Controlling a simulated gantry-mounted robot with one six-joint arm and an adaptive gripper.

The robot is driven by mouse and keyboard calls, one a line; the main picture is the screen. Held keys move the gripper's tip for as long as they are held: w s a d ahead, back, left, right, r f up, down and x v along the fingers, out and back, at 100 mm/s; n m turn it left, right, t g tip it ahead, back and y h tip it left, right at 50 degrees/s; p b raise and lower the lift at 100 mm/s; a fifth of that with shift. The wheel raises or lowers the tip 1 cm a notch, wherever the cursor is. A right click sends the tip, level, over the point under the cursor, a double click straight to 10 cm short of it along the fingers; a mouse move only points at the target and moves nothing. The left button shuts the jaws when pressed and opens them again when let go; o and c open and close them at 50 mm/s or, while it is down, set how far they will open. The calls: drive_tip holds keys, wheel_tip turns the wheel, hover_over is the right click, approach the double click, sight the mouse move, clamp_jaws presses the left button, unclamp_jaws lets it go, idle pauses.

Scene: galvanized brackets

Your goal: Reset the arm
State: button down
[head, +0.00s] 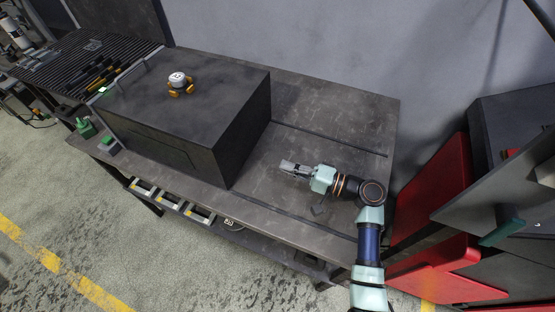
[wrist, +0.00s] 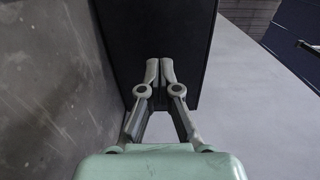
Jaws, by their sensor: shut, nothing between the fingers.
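My gripper (head: 288,166) is over the right part of the dark workbench (head: 325,135) in the head view, at the end of my arm. Its fingers point left towards the right side of a large black box (head: 245,125), with a gap between them. In the wrist view the two grey fingers of my gripper (wrist: 159,66) are together at the tips, with nothing held. The box's dark face (wrist: 185,30) lies ahead of the fingertips there.
A white and orange object (head: 178,82) sits on top of the box. Red panels (head: 445,180) stand to the right of the bench. A grey wall (head: 330,45) runs behind. A dark grate (head: 85,60) with tools is at the left. Bare bench top surrounds my gripper.

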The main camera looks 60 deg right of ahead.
idle(0.3)
drive_tip(key=w+a+r+n+g, duration=0.1)
drive_tip(key=w+a+n+g, duration=0.3)
drive_tip(key=a, duration=0.6)
drive_tip(key=w+a+r+n+h, duration=0.1)
drive_tip(key=a+n, duration=0.4)
drive_tip(key=a, duration=0.5)
drive_tip(key=w+a+r+n+g, duration=0.1)
drive_tip(key=w+a+n+g, duration=0.3)
drive_tip(key=a, duration=0.6)
drive_tip(key=s+a+r+n+t+h, duration=0.2)
drive_tip(key=s+a+r+n+t, duration=0.1)
drive_tip(key=s+a+r, duration=0.25)
wheel_tip(320, 180, up, 36)
drive_tip(key=p, duration=3.4)
drive_tip(key=shift+f+p, duration=0.25)
drive_tip(key=shift+p, duration=0.05)
drive_tip(key=shift+a, duration=0.1)
